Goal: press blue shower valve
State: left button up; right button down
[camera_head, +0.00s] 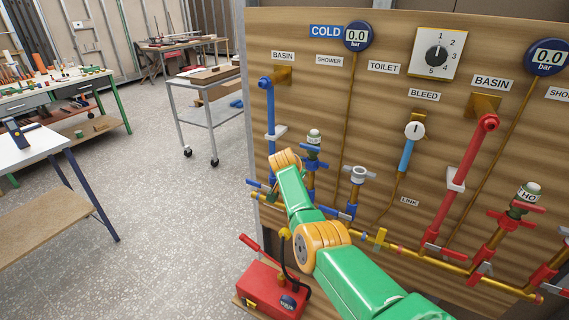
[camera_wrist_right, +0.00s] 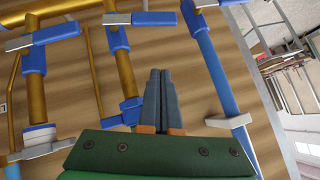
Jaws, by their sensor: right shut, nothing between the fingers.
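Blue valve parts show on the wooden panel in the head view: a cross-handled blue fitting with a white-capped top (camera_head: 313,138) beside my wrist, and a blue lever (camera_head: 338,212) lower down. I cannot tell for sure which one is the shower valve. My right arm reaches in from the lower right, and its wrist hides its gripper there. In the right wrist view my right gripper (camera_wrist_right: 167,75) is shut and empty, pointing at the panel. Blue levers (camera_wrist_right: 162,18) (camera_wrist_right: 48,38) lie ahead and to its left. A blue fitting (camera_wrist_right: 130,110) is partly behind the fingers. My left gripper is out of view.
The blue basin pipe (camera_head: 270,108) stands left of my wrist; a blue pipe (camera_wrist_right: 212,75) runs right of the fingers. Red pipework (camera_head: 470,155) is at the right. A red pump box (camera_head: 270,290) stands below my arm. The floor (camera_head: 150,220) at left is open.

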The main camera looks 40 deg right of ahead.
jog(key=b+v, duration=0.1)
jog(key=v, duration=0.9)
jog(key=shift+w+a, duration=0.3)
jog(key=shift+w, duration=0.1)
jog(key=shift+d+f, duration=0.1)
jog(key=shift+f, duration=0.05)
